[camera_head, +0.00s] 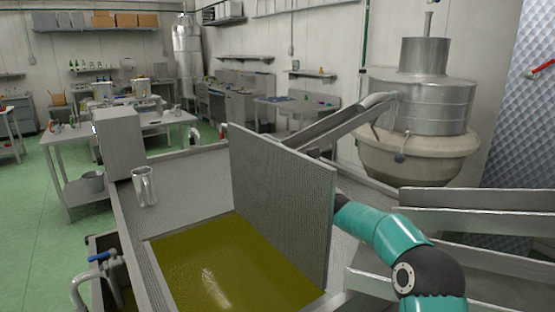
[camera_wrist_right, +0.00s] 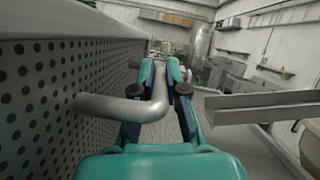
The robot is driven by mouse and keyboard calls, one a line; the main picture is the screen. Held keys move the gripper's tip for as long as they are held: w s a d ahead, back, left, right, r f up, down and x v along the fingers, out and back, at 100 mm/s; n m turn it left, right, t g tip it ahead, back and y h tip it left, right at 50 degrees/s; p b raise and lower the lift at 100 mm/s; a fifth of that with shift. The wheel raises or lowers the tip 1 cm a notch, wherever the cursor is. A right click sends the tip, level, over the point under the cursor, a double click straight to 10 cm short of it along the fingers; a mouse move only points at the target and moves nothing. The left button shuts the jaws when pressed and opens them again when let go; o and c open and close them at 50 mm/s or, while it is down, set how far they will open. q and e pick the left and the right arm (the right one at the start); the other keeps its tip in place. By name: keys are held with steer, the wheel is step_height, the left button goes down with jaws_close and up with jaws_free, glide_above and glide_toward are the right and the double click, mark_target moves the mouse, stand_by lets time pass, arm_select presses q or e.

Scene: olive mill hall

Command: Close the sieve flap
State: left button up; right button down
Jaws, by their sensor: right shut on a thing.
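The sieve flap (camera_head: 282,205) is a grey perforated plate. It stands raised, almost upright, over the open tank (camera_head: 125,225) of green-yellow oil (camera_head: 205,265). In the right wrist view the perforated flap (camera_wrist_right: 45,105) fills the left side. A bent metal handle (camera_wrist_right: 105,108) sticks out from it. My right gripper (camera_wrist_right: 160,78) is shut on this handle, with a finger on each side. In the head view my right arm reaches behind the flap from the right, and the flap hides the gripper. My left gripper is in neither view.
A clear jug (camera_head: 144,187) stands on the tank's left side. A metal chute (camera_head: 345,122) runs from the big steel mill (camera_head: 415,105) down behind the flap. Metal troughs (camera_head: 475,210) lie at the right. Work tables stand further back at the left.

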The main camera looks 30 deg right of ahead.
steer(key=a+f+n+g+y+b, duration=0.1)
steer(key=a+n+y+b, duration=0.1)
steer(key=a+n+b, duration=0.2)
steer(key=s+a+f+n+g+y+b, duration=0.1)
steer(key=a+f+n+y+b, duration=0.1)
steer(key=a+n+b, duration=0.3)
steer(key=shift+s+a+g+b, duration=0.15)
steer(key=shift+a+g+b, duration=0.15)
steer(key=shift+a+b, duration=2.7)
steer(key=shift+a+p, duration=0.65)
steer(key=shift+p, duration=0.1)
steer(key=c, duration=1.2)
jaws_free()
steer(key=v, duration=1.2)
steer(key=shift+f, duration=0.1)
